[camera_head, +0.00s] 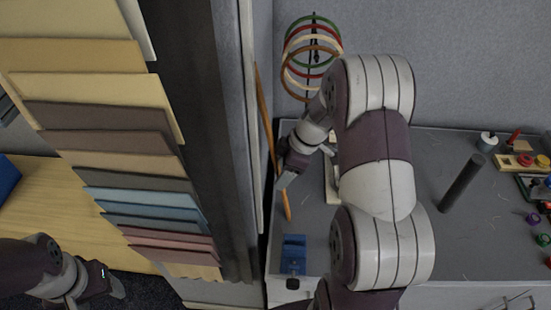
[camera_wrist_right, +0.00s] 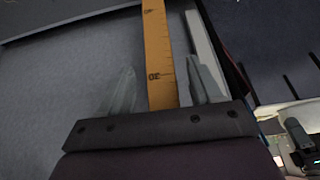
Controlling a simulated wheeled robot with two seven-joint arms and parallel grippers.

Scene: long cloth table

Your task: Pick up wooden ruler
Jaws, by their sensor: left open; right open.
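The wooden ruler (camera_head: 265,115) is long and orange-brown. In the head view it stands tilted along the partition's edge, with its lower end near the grey tabletop. My right gripper (camera_head: 283,172) is at its lower part and hides a piece of it. In the right wrist view the ruler (camera_wrist_right: 157,50), with printed marks, runs between the two open fingers of my right gripper (camera_wrist_right: 160,82), with gaps showing on both sides. My left gripper (camera_head: 112,287) is open and empty at the lower left, far from the ruler.
The partition (camera_head: 228,150) with rows of coloured sample sheets (camera_head: 110,125) stands left of the ruler. A blue tool (camera_head: 293,252) lies on the grey table (camera_head: 455,240) below it. Coloured rings (camera_head: 312,50) hang on the back wall. A dark cylinder (camera_head: 461,184) and small parts are at right.

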